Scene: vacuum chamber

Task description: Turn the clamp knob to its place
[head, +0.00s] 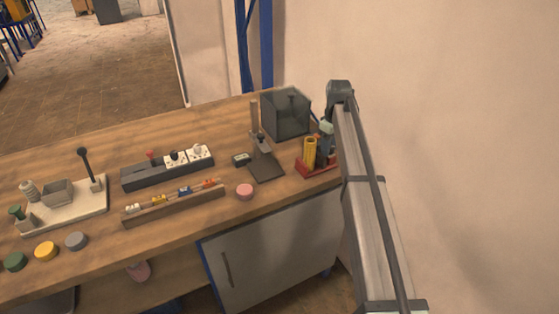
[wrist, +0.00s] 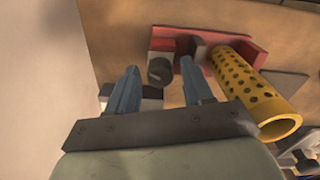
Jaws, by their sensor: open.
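A small dark round knob (wrist: 160,72), which looks like the clamp knob, sits at the front of a red base (wrist: 162,36) in the wrist view. My gripper (wrist: 158,66) is open, its two blue fingers apart on either side of the knob in the picture. I cannot tell whether either finger touches it. A yellow perforated cylinder (wrist: 250,87) lies right of the right finger in this view. In the head view my gripper (head: 323,150) is over the red base (head: 316,169), beside the yellow cylinder (head: 309,153). The knob cannot be made out there.
A grey open box (head: 286,116) stands behind the red base, and a dark stand (head: 264,165) with an upright is to its left. The wall is close on the right. Power strip (head: 165,170), rack (head: 172,205) and a pink disc (head: 245,191) lie farther left.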

